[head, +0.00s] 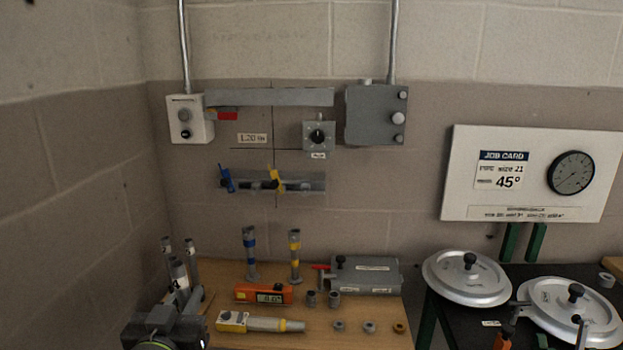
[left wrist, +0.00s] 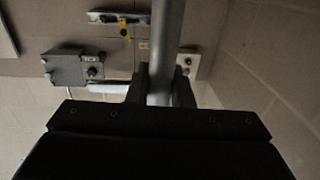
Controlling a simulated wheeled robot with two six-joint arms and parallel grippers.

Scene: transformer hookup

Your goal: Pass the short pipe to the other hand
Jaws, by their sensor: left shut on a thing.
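My left gripper (head: 165,325) is low at the left of the head view, by the left end of the wooden bench. In the left wrist view the gripper's dark fingers (left wrist: 161,88) are shut on a grey pipe (left wrist: 166,45), which runs up out of the picture. In the head view several grey pipes stand close together just behind the gripper, one of them nearest it (head: 179,272). I cannot tell there which pipe is held, nor its full length. My right gripper is in neither view.
The wooden bench (head: 362,312) holds an orange level (head: 263,293), a yellow-and-grey tool (head: 260,323), two banded posts (head: 250,254), a grey box (head: 365,275) and small fittings. Two silver lids (head: 467,277) are at the right. Grey boxes (head: 376,115) hang on the wall.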

